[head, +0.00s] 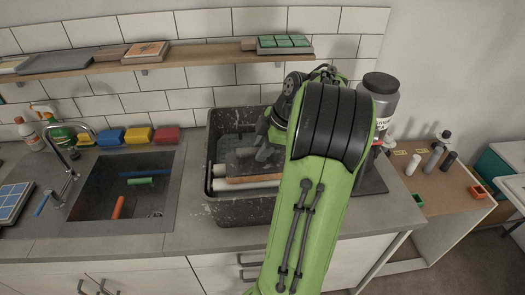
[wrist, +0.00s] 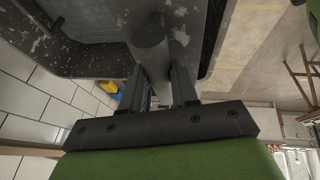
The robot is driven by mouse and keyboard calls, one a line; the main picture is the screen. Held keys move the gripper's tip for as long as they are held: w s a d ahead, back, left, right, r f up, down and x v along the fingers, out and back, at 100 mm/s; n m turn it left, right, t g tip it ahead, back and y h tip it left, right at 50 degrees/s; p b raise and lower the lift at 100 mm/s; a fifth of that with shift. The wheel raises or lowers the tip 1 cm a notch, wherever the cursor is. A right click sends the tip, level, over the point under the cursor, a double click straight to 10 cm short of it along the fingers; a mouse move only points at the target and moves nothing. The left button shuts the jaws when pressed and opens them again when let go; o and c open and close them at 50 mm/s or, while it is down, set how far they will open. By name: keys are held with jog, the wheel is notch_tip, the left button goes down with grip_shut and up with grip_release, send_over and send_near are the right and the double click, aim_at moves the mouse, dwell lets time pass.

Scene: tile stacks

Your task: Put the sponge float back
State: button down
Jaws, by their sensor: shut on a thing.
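The sponge float (head: 252,180) is in the black tub, seen in the head view as a grey-backed block with an orange-brown lower edge. My gripper (head: 265,152) is down over the tub at the float, partly hidden by my green arm. In the wrist view my gripper (wrist: 168,90) is shut on a grey rounded bar (wrist: 150,38), which looks like the float's handle. The black tub (head: 240,212) has pale splashes on its walls and also shows in the wrist view (wrist: 45,45). Whether the float touches anything in the tub is unclear.
Pale rollers or tubes (head: 215,170) lie in the tub. A sink (head: 90,205) is to the left, with blue, yellow and red sponges (head: 138,135) behind it. A wall shelf (head: 190,55) holds tiles and floats. A large grey jar (head: 380,95) stands right of the tub.

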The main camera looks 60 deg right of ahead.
jog(key=shift+r, duration=0.1)
jog(key=shift+f, duration=0.2)
jog(key=c, duration=0.9)
grip_release()
jog(key=shift+o, duration=0.2)
